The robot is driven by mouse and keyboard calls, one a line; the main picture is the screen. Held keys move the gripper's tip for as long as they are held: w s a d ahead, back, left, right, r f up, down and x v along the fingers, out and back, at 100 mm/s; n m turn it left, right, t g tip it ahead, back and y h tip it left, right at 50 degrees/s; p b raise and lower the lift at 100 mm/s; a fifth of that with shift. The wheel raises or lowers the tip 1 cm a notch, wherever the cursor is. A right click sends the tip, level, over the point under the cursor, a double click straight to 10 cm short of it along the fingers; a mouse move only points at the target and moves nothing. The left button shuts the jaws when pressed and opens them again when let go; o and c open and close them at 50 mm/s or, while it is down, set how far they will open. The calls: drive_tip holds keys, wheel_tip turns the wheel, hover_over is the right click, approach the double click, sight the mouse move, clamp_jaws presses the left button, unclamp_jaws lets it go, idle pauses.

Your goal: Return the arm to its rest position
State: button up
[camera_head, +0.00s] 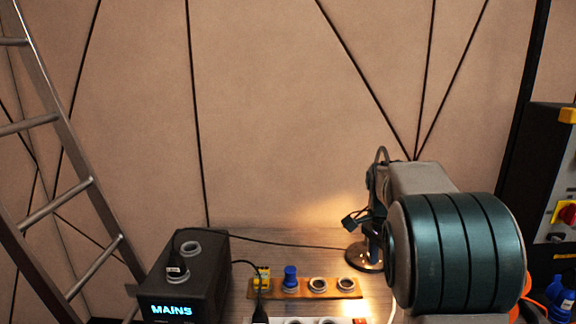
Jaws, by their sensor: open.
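My arm shows at the right: a large dark teal ribbed joint (458,252) with a paler link (420,178) behind it. It stands in front of the right part of the worktop (240,285) and hides what lies behind it. I cannot make out my gripper or its fingers in this view, so I cannot tell whether it holds anything.
A black box marked MAINS (185,280) and an orange strip with round sockets and a blue plug (290,278) sit on the worktop. A lamp-like stand (364,257) is beside my arm. A ladder (75,195) leans left; a dark control panel (555,180) stands right.

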drive_tip(key=s+a+f+n+t+y, duration=0.15)
drive_tip(key=s+a+n, duration=0.25)
drive_tip(key=s+n, duration=0.55)
drive_tip(key=s+a+f+n+t, duration=0.1)
drive_tip(key=s+a+f+n, duration=0.2)
drive_tip(key=s, duration=1.2)
wheel_tip(320, 180, up, 8)
drive_tip(key=n+p, duration=0.1)
drive_tip(key=p, duration=0.5)
drive_tip(key=shift+r+p, duration=0.15)
drive_tip(key=shift+p, duration=0.15)
drive_tip(key=shift+w+t+h, duration=0.1)
drive_tip(key=shift+t+h, duration=0.15)
